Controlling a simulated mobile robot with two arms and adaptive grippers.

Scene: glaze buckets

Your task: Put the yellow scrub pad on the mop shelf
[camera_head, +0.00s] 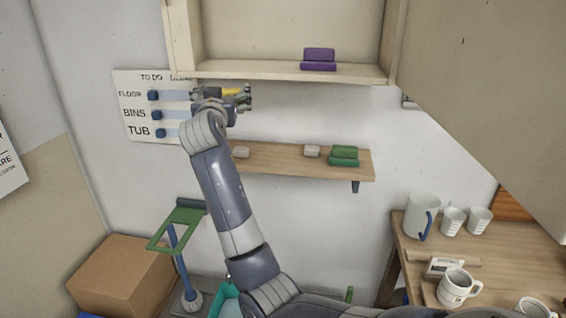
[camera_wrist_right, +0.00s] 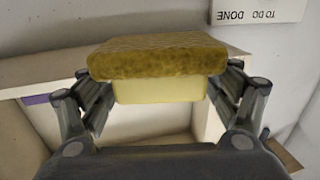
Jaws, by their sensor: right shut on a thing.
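My right gripper (camera_head: 246,97) is shut on the yellow scrub pad (camera_head: 231,92), held in the air just below the left end of the upper shelf (camera_head: 230,70). In the right wrist view the pad (camera_wrist_right: 158,88) has a rough darker layer over a paler yellow block, and sits between the two fingers (camera_wrist_right: 160,95). A lower wooden shelf (camera_head: 275,160) is below and to the right of the gripper. No label shows which shelf is the mop shelf. My left gripper is not in view.
The upper shelf holds purple pads (camera_head: 318,58). The lower shelf holds green pads (camera_head: 344,156) and small pale blocks (camera_head: 312,151). A TO DO board (camera_head: 135,110) hangs behind the gripper. A cardboard box (camera_head: 120,275) stands lower left; mugs (camera_head: 455,288) stand on a right-hand table.

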